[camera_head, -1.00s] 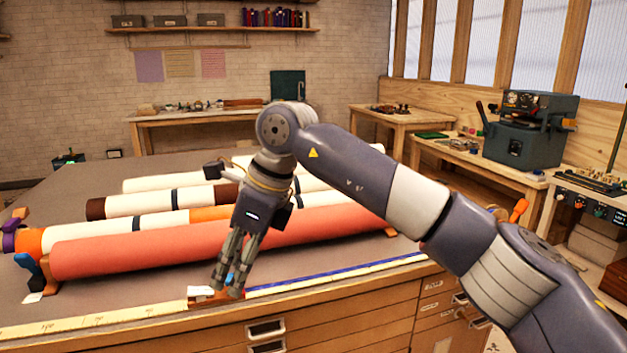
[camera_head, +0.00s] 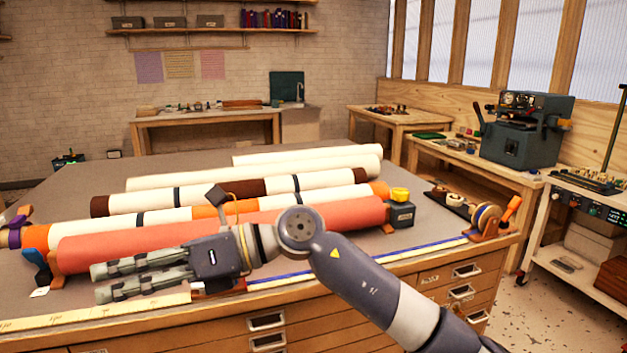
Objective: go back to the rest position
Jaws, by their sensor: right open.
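My right gripper (camera_head: 97,282) is open and empty. It points left, in front of the orange-red roll (camera_head: 150,246) and over the front edge of the table, and its arm comes in from the lower right. Several rolls lie side by side on the table (camera_head: 85,190): the orange-red one in front, then a white one with orange and dark bands (camera_head: 180,214), a white one with brown ends (camera_head: 225,192) and plain cream ones (camera_head: 318,160) behind. My gripper hides part of the front roll. My left gripper is not in view.
A measuring strip (camera_head: 140,306) runs along the front edge. A dark block with a yellow top (camera_head: 400,210) stands at the roll's right end. A spool (camera_head: 486,220) and an orange-handled tool (camera_head: 510,210) sit at the right corner. Drawers (camera_head: 300,330) lie below.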

